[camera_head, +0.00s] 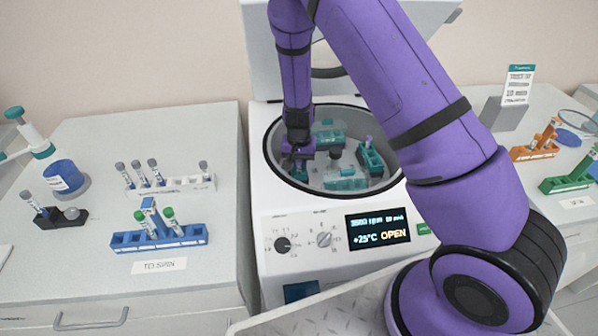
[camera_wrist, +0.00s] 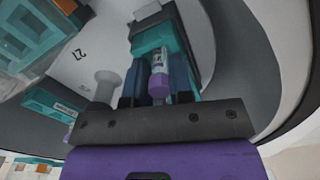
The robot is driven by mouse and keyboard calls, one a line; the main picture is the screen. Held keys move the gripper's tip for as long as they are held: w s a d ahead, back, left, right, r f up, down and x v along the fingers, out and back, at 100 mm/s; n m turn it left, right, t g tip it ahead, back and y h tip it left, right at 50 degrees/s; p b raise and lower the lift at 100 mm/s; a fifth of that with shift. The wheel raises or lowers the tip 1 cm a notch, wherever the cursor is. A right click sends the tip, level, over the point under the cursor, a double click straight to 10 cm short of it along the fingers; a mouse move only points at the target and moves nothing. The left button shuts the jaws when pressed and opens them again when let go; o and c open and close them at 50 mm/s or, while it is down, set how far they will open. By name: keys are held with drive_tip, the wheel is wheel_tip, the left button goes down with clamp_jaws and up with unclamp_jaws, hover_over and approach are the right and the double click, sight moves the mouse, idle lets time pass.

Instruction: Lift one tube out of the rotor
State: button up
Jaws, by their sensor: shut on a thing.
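The centrifuge (camera_head: 262,200) is open, and its rotor bowl holds several teal buckets. My gripper (camera_head: 300,160) is down inside the left part of the bowl. In the wrist view my gripper (camera_wrist: 160,88) is shut on a tube (camera_wrist: 158,75) with a purple cap, held between two dark blue fingers. A teal bucket (camera_wrist: 150,42) lies right behind the tube; I cannot tell whether the tube's lower end is still inside it. Another tube (camera_head: 369,141) stands in the right bucket (camera_head: 372,160). The gripper hides the left bucket in the head view.
The raised lid (camera_head: 262,50) stands behind the bowl, whose rim (camera_head: 272,165) surrounds my gripper. Orange (camera_head: 530,152) and green (camera_head: 570,183) racks stand on the right.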

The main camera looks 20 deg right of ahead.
wheel_tip(320, 180, up, 10)
drive_tip(key=shift+r, duration=0.1)
idle(0.4)
idle(0.4)
wheel_tip(320, 180, up, 5)
drive_tip(key=shift+f, duration=0.2)
idle(0.4)
drive_tip(key=shift+s, duration=0.1)
